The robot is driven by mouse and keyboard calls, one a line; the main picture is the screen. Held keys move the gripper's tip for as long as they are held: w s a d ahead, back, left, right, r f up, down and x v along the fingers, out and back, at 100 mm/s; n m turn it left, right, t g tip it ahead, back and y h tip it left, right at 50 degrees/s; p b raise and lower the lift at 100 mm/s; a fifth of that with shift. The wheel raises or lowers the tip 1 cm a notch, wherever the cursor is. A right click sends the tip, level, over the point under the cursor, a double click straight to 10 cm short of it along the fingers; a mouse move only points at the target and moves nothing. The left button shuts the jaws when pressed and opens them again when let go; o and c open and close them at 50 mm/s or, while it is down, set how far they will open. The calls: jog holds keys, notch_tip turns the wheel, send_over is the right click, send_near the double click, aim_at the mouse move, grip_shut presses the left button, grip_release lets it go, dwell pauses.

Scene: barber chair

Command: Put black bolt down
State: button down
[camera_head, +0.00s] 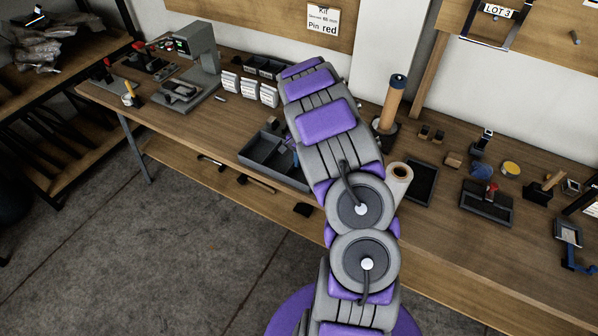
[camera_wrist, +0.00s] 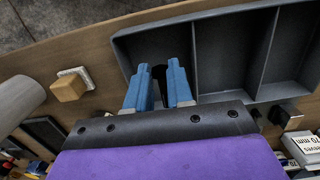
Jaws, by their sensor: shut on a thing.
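The black bolt (camera_wrist: 159,73) shows as a small dark shape between the blue fingertips of my gripper (camera_wrist: 160,78) in the wrist view. My gripper is shut on it. The dark grey divided tray (camera_wrist: 245,8) lies beyond and below the fingers, which are over its left compartment in that view. I cannot tell whether the bolt touches the tray floor. In the head view the tray (camera_head: 253,166) lies at the bench's front edge, left of my arm. My gripper is mostly hidden there behind my arm.
On the wooden bench (camera_head: 460,265), white boxes (camera_head: 249,88) stand behind the tray. A paper roll (camera_head: 398,181) and a dark shallow tray (camera_head: 421,183) are to the right. A wooden block (camera_wrist: 69,87) is left of my fingers in the wrist view.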

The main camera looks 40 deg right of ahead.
aim_at(304, 177)
jog(key=f, duration=0.2)
jog(key=d+f+b, duration=0.1)
jog(key=f, duration=0.2)
jog(key=shift+d+f, duration=0.1)
jog(key=shift+f, duration=0.25)
jog(key=shift+a, duration=0.45)
jog(key=c, duration=1.5)
grip_release()
jog(key=o, duration=0.5)
jog(key=shift+d, duration=0.3)
